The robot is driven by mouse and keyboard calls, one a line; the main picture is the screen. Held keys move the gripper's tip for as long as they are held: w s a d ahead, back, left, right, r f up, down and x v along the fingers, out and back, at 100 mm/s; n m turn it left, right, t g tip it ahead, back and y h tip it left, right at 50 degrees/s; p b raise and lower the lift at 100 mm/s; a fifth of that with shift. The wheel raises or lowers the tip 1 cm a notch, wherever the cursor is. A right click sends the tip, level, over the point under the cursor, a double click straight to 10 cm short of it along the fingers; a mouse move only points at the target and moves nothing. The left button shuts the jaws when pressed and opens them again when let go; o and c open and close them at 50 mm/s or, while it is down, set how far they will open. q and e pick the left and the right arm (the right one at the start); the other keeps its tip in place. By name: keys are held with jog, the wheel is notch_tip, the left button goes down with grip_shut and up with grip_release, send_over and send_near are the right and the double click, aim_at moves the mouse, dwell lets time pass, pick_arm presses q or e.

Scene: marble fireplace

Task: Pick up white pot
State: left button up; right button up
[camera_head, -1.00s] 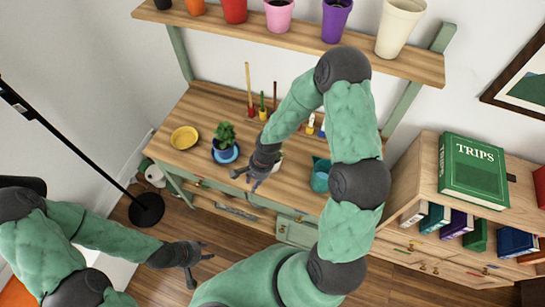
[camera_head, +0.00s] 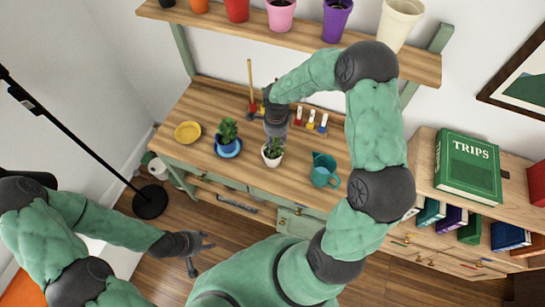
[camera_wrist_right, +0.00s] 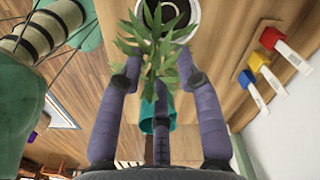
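A small white pot (camera_head: 271,160) with a green plant stands on the wooden desk (camera_head: 190,158), near its front edge. My right gripper (camera_head: 275,136) is just behind and above the pot in the head view. In the right wrist view, the white pot (camera_wrist_right: 180,12) is at the top, beyond the fingertips. My right gripper (camera_wrist_right: 158,62) is open there, its fingers spread around the plant's leaves and not closed on the pot. A cream-white pot (camera_head: 396,24) also stands on the upper shelf. My left gripper (camera_head: 190,248) is open and empty, low in front of the desk.
A blue pot with a plant (camera_head: 227,138) and a yellow dish (camera_head: 187,131) stand to the left on the desk. A teal watering can (camera_head: 323,170) is to the right. Tools (camera_head: 311,120) stand behind. A shelf (camera_head: 300,40) with several pots overhangs the back.

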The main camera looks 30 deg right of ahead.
send_over(275, 157)
jog(key=shift+w+d+f, duration=0.1)
jog(key=shift+f, duration=1.45)
jog(key=shift+w+f, duration=0.1)
jog(key=shift+f, duration=1.4)
grip_shut()
